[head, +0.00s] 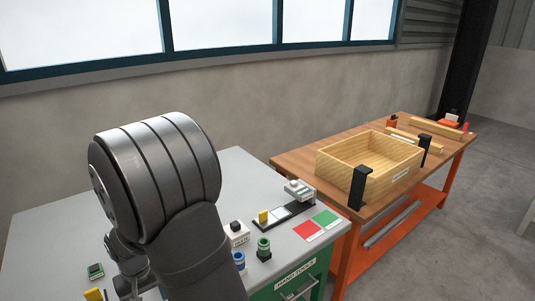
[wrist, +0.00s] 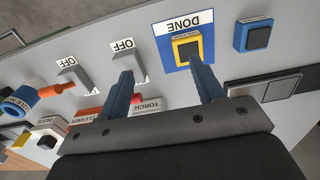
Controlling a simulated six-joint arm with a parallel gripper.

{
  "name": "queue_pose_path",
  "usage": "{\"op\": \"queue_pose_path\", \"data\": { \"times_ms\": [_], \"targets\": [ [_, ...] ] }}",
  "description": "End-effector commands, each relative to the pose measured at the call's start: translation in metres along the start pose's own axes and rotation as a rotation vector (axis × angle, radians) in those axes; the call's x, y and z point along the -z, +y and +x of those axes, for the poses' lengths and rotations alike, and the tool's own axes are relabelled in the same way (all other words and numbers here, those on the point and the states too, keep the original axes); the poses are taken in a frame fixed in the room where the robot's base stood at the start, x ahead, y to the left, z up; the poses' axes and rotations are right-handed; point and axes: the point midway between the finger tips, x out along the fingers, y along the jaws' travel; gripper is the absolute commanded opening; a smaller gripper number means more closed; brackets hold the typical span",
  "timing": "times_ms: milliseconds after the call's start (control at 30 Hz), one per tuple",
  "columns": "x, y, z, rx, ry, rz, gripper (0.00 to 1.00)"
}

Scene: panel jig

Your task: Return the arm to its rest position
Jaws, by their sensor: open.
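My gripper (wrist: 162,68) shows in the wrist view with its two blue fingers spread apart and nothing between them. It is over a light grey panel (wrist: 225,62). A yellow-framed button on a blue plate marked DONE (wrist: 207,28) is just beyond the right fingertip; I cannot tell whether they touch. Two grey switches with OFF labels, the left one (wrist: 73,72) and the right one (wrist: 122,62), are to the left. In the head view my dark arm fills the left side and hides the gripper and much of the grey bench (head: 55,235).
In the wrist view a dark button (wrist: 254,36) is at upper right, and tool labels with orange and blue items are at left. In the head view, red (head: 307,231) and green (head: 326,219) patches lie on the bench. A wooden box (head: 340,170) stands on a brown workbench (head: 290,163).

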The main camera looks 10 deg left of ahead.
Motion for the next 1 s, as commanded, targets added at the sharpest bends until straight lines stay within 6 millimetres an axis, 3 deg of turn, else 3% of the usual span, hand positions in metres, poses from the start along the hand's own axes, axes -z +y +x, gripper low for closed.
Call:
{"op": "queue_pose_path", "data": {
  "times_ms": [433,1000],
  "targets": [
    [-0.022,0.073,-0.046,0.000,0.002,0.003,0.61],
    [0.069,-0.006,-0.054,0.000,0.000,-0.004,0.61]
  ]
}}
